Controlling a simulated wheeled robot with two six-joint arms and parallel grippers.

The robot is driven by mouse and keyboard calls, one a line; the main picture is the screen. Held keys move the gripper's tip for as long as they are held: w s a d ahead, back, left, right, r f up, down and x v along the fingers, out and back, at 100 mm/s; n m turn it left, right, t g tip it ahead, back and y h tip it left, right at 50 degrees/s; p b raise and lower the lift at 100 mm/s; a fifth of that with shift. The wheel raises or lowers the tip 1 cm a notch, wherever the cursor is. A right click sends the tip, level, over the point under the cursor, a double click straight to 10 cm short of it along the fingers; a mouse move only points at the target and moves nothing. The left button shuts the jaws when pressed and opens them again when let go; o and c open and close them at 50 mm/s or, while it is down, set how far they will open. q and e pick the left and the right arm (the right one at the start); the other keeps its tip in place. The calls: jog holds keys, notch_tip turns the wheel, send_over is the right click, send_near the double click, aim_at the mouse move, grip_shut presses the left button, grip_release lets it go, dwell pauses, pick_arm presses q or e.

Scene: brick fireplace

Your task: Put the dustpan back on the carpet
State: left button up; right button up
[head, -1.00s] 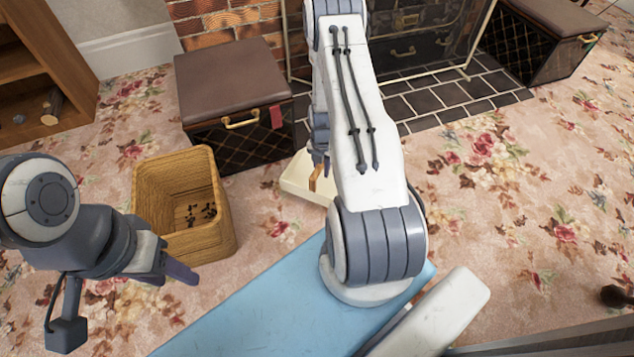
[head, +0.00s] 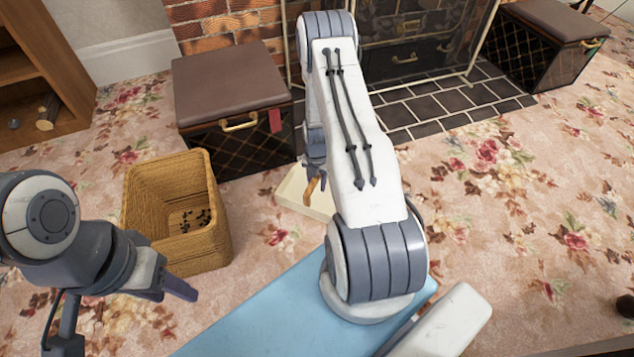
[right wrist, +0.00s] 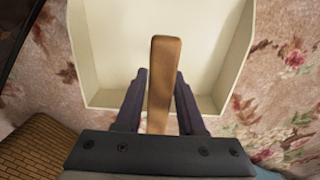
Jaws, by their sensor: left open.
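The dustpan is a cream-coloured tray (head: 292,190) with a wooden handle (right wrist: 163,75). In the head view it is beside my right arm, in front of the brown-topped box, partly hidden by the arm. My right gripper (head: 316,172) points down at the handle. The pan's open side faces up over the floral carpet (head: 500,235). I cannot tell whether its bottom touches the carpet. My left gripper (head: 172,292) is open and empty, in front of the wicker bin.
The wicker bin (head: 214,235), with dark bits inside, stands left of the dustpan. A brown-topped storage box (head: 228,82) is behind. A fireplace with a dark tiled hearth (head: 440,105) lies at the back, with another box (head: 545,45) right. Carpet on the right is mostly clear.

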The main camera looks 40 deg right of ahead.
jog(key=shift+o, duration=0.6)
jog(key=shift+r, duration=0.1)
notch_tip(320, 180, up, 12)
jog(key=p, duration=0.8)
jog(key=shift+r, duration=0.1)
jog(key=w+a+r+m, duration=0.3)
jog(key=a+r, duration=0.8)
jog(key=s+a+r+m, duration=0.3)
jog(key=a+r, duration=0.3)
jog(key=a, duration=0.1)
jog(key=s+a+r+m, duration=0.2)
jog(key=s+a+r, duration=0.1)
jog(key=a+r, duration=0.3)
jog(key=s+a+r+m, duration=0.4)
jog(key=s, duration=0.5)
jog(key=s+a+r+m+y, duration=0.1)
jog(key=s+a+r+m, duration=0.3)
jog(key=s, duration=0.5)
jog(key=shift+s+a, duration=0.25)
jog(key=shift+a, duration=0.3)
